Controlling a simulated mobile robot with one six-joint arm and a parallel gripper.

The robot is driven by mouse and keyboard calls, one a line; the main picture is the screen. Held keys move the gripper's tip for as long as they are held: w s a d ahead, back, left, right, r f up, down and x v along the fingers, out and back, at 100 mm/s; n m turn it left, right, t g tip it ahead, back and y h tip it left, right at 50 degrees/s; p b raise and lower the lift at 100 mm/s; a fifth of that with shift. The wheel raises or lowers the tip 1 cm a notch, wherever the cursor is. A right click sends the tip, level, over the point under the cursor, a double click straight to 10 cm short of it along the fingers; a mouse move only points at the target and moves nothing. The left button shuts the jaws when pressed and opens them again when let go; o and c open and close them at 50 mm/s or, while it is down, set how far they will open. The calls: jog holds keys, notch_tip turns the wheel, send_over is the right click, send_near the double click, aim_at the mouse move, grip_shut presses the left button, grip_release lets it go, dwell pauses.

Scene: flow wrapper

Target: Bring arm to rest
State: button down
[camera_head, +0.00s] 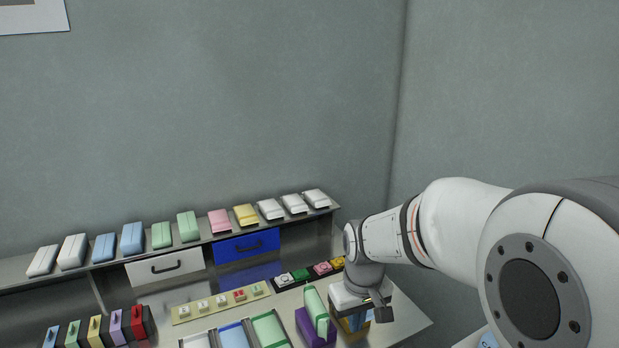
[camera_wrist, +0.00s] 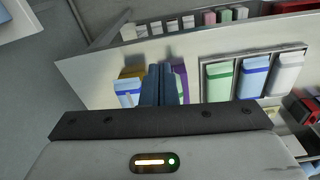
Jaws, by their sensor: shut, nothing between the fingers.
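My gripper (camera_head: 381,309) hangs at the end of my white arm, over the right end of the metal worktable (camera_head: 408,322) in the head view. In the wrist view its two dark fingers (camera_wrist: 163,84) are together with nothing between them. A yellow holder with a blue-and-white pack (camera_wrist: 128,92) shows just left of the fingers. A purple holder (camera_head: 316,329) with a green pack (camera_head: 315,306) is just left of my gripper in the head view, partly behind the fingers in the wrist view. I cannot tell the gripper's exact height above them.
A tray with white, blue and green packs (camera_head: 270,331) is left of the purple holder. Button panels (camera_head: 220,305), drawers (camera_head: 247,246) and a shelf of wrapped packs (camera_head: 219,220) stand behind. A wall corner is at the back right; the space above the table is clear.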

jog(key=s+d+r+m+t, duration=0.1)
jog(key=s+d+r+m, duration=0.1)
jog(key=s, duration=0.4)
jog(key=s+d+r+m+t, duration=0.1)
jog(key=s+d+r, duration=0.2)
jog(key=s, duration=0.4)
jog(key=shift+s+d+r+m, duration=0.25)
jog(key=shift+r+m, duration=0.15)
jog(key=shift+r, duration=0.3)
